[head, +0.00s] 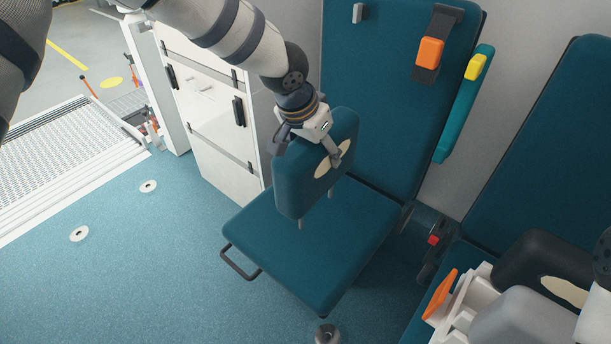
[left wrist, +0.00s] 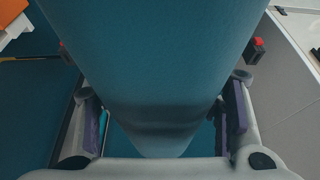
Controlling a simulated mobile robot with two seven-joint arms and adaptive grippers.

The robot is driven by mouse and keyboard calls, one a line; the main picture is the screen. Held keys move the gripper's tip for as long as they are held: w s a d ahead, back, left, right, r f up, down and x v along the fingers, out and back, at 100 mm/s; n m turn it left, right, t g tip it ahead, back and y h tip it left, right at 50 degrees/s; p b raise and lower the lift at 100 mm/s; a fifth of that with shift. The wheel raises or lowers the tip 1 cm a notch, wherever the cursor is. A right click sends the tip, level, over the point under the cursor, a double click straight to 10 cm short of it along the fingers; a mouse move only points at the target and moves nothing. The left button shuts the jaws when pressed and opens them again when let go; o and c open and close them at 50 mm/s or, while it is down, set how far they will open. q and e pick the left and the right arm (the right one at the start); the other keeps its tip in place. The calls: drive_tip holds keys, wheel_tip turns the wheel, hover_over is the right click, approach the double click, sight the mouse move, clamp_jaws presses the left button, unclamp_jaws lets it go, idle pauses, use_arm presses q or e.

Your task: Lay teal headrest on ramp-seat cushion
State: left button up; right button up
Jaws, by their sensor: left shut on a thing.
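The teal headrest (head: 300,180) is upright, with a cream oval patch on one side and two thin metal posts pointing down. My left gripper (head: 306,148) is shut on it from above, one finger on each side. In the left wrist view the headrest (left wrist: 160,65) fills the middle between the purple-padded fingers (left wrist: 160,118). The teal ramp-seat cushion (head: 310,270) lies flat below the headrest and its top is bare. The headrest overlaps the cushion's back part in the head view; I cannot tell whether the posts touch it. My right gripper is out of view.
The teal seat back (head: 395,105) rises behind, with an orange buckle (head: 429,52). A white cabinet (head: 220,150) stands left of the cushion. A white holder (head: 465,310) with black and grey padded pieces is at lower right. Open blue floor (head: 150,270) lies left.

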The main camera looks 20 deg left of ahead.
use_arm(q)
drive_tip(key=a+f, duration=0.2)
drive_tip(key=f, duration=0.1)
drive_tip(key=w+a+f, duration=0.1)
drive_tip(key=shift+w+f, duration=0.1)
drive_tip(key=shift+f, duration=0.3)
drive_tip(key=f, duration=0.1)
drive_tip(key=f+b, duration=0.1)
drive_tip(key=f, duration=0.1)
drive_tip(key=shift+w+a+f, duration=0.1)
drive_tip(key=shift+a, duration=0.1)
drive_tip(key=o, duration=1.9)
drive_tip(key=shift+c, duration=0.2)
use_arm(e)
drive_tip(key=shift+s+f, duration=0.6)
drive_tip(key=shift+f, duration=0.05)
use_arm(q)
drive_tip(key=p+v, duration=0.2)
drive_tip(key=v, duration=1)
drive_tip(key=shift+p, duration=0.35)
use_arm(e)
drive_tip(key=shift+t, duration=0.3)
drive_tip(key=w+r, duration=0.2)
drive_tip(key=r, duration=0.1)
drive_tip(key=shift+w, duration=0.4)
